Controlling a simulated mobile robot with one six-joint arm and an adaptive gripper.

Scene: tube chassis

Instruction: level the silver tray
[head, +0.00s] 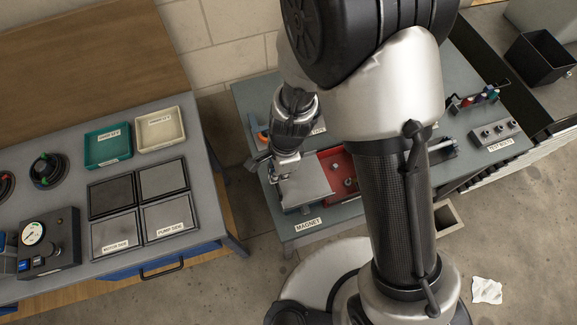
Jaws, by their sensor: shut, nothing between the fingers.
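A silver, flat-topped piece (308,184), which looks like the silver tray, sits on the grey table at the centre, above the MAGNET label (308,224). It lies beside a red tray (341,166). I cannot tell how far it is tilted. My gripper (286,172) is shut and empty at the upper left edge of the silver piece. I cannot tell whether it touches. My own arm hides part of the table to the right.
The left bench holds a green bin (107,145), a cream bin (160,130), several dark-rimmed square pads and a gauge box (46,243). A test-block fixture (497,132) is on the right. A floor gap separates the bench from the table. A white rag (487,290) lies on the floor.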

